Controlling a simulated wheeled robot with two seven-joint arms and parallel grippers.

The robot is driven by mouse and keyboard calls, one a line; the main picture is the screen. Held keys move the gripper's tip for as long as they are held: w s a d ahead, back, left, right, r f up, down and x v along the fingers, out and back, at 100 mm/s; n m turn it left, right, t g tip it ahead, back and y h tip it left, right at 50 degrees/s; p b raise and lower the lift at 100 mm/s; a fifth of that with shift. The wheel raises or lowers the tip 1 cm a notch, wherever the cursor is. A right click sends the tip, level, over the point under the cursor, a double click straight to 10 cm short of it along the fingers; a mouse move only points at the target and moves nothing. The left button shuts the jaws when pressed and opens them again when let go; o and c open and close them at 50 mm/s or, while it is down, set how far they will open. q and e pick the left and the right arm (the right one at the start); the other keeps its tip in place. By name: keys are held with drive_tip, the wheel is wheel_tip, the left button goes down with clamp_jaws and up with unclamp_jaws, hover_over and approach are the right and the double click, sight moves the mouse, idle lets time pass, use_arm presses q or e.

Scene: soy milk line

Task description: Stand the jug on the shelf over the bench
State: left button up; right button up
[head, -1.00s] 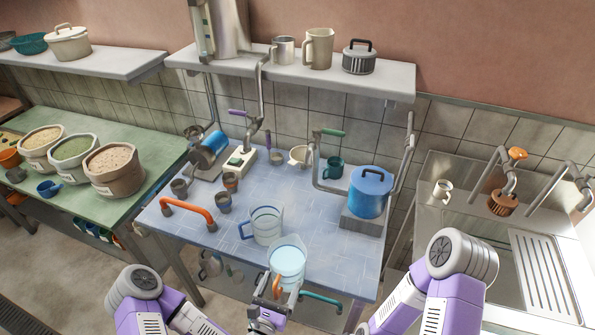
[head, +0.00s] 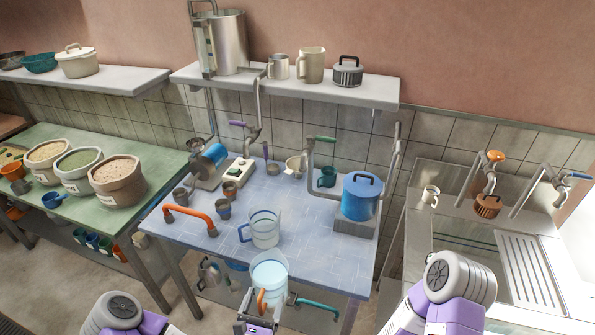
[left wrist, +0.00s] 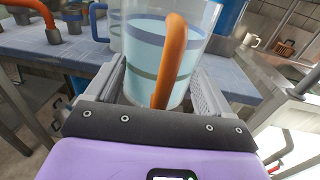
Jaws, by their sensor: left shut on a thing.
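A clear jug (head: 268,274) with pale blue liquid and an orange handle is upright in my left gripper (head: 262,303), at the bench's front edge in the head view. In the left wrist view the jug (left wrist: 150,45) stands between the fingers, its orange handle (left wrist: 170,60) towards my wrist. The left gripper (left wrist: 155,85) is shut on it. The bench (head: 310,235) has a blue tiled top. The shelf (head: 300,91) hangs on the wall above it. My right gripper is out of view; only part of that arm shows.
The shelf holds a steel tank (head: 228,45), a metal mug (head: 278,67), a beige pitcher (head: 311,66) and a dark-ribbed lidded pot (head: 348,72). An empty blue-handled jug (head: 264,229) and a blue pot (head: 361,196) stand on the bench. Pipes (head: 258,105) rise between bench and shelf.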

use_arm(q)
drive_tip(key=w+a+r+n+y, duration=0.2)
drive_tip(key=w+a+r+y, duration=0.1)
drive_tip(key=a, duration=0.5)
drive_tip(key=shift+w+a+n+t+y, duration=0.15)
drive_tip(key=shift+w+n+t+y, duration=0.25)
drive_tip(key=shift+w, duration=0.45)
